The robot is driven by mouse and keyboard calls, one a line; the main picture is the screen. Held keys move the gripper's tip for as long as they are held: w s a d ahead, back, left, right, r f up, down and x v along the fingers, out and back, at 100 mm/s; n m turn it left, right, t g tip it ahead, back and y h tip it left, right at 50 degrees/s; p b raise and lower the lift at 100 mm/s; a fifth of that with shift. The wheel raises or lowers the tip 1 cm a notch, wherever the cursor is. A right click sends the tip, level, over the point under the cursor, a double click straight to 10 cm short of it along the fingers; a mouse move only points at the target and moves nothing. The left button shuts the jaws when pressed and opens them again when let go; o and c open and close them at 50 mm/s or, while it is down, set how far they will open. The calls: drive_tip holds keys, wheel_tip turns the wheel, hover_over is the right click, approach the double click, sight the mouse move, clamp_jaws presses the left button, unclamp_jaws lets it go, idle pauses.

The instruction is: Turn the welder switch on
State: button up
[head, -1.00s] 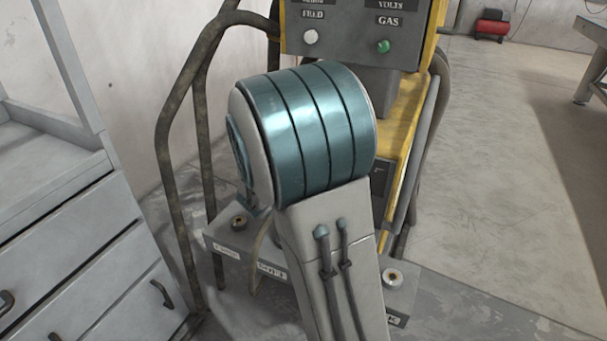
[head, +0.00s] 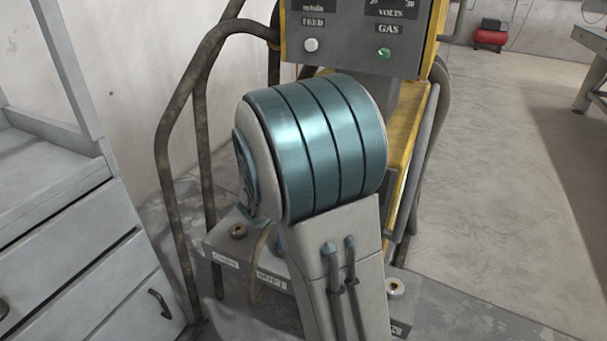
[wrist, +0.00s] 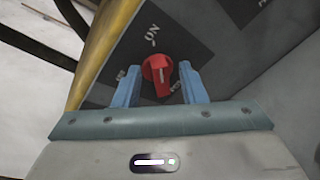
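The welder (head: 352,55) stands ahead in the head view, a yellow and dark grey machine with FEED and GAS buttons on its front. My arm hides its lower front. In the wrist view, a red rotary switch (wrist: 157,72) sits on a dark panel with an ON label above it. My gripper (wrist: 158,77) is open, with one blue finger on each side of the red knob. Gaps show between the knob and both fingers; I cannot tell how near the tips are to the panel. My gripper is hidden in the head view.
A grey drawer cabinet (head: 60,240) stands at the left. A bent metal tube frame (head: 165,150) rises beside the welder. A low base with labelled sockets (head: 238,231) lies beneath my arm. Open floor (head: 500,200) stretches to the right, with a red machine (head: 490,35) far back.

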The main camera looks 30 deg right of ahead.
drive_tip(key=p+v, duration=0.4)
drive_tip(key=v, duration=0.9)
drive_tip(key=shift+s+a, duration=0.2)
drive_tip(key=shift+a, duration=0.15)
drive_tip(key=s+d+r+m+g+y+p, duration=0.3)
drive_tip(key=s+r+m+g+p, duration=0.5)
drive_tip(key=s+r+p, duration=0.6)
drive_tip(key=s+a+r+m+y+p, duration=0.1)
drive_tip(key=a+r+m+y+p, duration=0.3)
drive_tip(key=r+p, duration=0.5)
drive_tip(key=s+a+r+m+t+y+p, duration=0.1)
drive_tip(key=a+r+m+y+p, duration=0.3)
drive_tip(key=r+p, duration=0.6)
drive_tip(key=shift+a+r+t+y+p, duration=0.3)
drive_tip(key=shift+a+p, duration=0.05)
drive_tip(key=shift+p, duration=0.25)
drive_tip(key=shift+d+m, duration=0.1)
drive_tip(key=shift+m, duration=0.2)
